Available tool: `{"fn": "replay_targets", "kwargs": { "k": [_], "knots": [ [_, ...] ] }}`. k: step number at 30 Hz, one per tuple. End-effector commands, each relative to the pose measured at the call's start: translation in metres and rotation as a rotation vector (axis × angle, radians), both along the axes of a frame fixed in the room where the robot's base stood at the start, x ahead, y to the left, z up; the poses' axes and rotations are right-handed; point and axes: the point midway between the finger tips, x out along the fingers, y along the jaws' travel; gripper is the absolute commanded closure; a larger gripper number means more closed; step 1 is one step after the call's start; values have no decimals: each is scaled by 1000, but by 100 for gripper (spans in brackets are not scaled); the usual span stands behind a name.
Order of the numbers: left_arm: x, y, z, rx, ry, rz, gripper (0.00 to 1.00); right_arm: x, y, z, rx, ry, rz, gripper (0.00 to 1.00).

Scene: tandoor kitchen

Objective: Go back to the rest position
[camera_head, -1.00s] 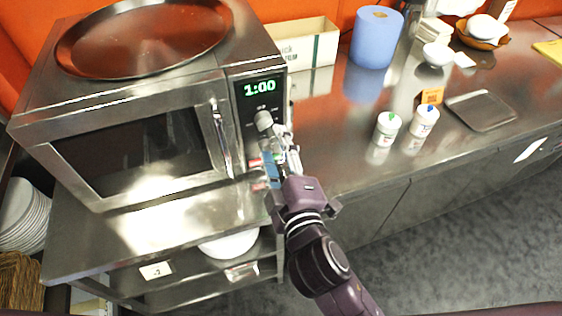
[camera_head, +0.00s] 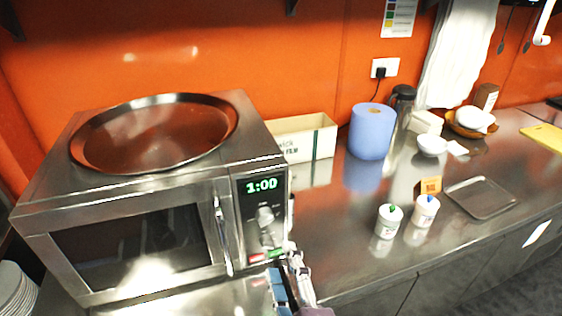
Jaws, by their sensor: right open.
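My right gripper (camera_head: 288,272) is at the bottom centre of the head view, in front of the lower right corner of a steel microwave (camera_head: 120,190). It is open, with nothing seen between its fingers. Its fingertips are near the red and green buttons under the dial; I cannot tell whether they touch. The microwave door is shut and its display (camera_head: 261,186) reads 1:00. Most of my right arm is below the picture edge. My left gripper is not in view.
A round tray (camera_head: 155,135) lies on the microwave. The steel counter (camera_head: 345,235) to the right holds a cardboard box (camera_head: 305,142), a blue paper roll (camera_head: 371,132), two white tubs (camera_head: 389,218) and a small metal tray (camera_head: 480,197). Stacked plates (camera_head: 14,290) stand at lower left.

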Motion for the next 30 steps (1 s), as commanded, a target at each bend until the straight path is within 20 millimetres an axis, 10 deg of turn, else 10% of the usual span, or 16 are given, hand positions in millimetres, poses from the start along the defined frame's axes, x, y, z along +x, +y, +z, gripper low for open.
{"fn": "replay_targets", "kwargs": {
  "k": [5, 9, 18, 24, 30],
  "knots": [
    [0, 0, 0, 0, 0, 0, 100, 4, -25, -24, 56, 106, -69, 55],
    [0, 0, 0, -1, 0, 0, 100, -3, -85, -86, 203, 372, -248, 55],
    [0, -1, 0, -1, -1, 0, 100, -95, -178, -197, 530, 938, -657, 55],
    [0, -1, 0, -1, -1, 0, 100, -165, -201, -225, 668, 1202, -854, 55],
    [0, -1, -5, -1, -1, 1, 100, -148, -196, -287, 648, 1211, -847, 55]
  ]
}}
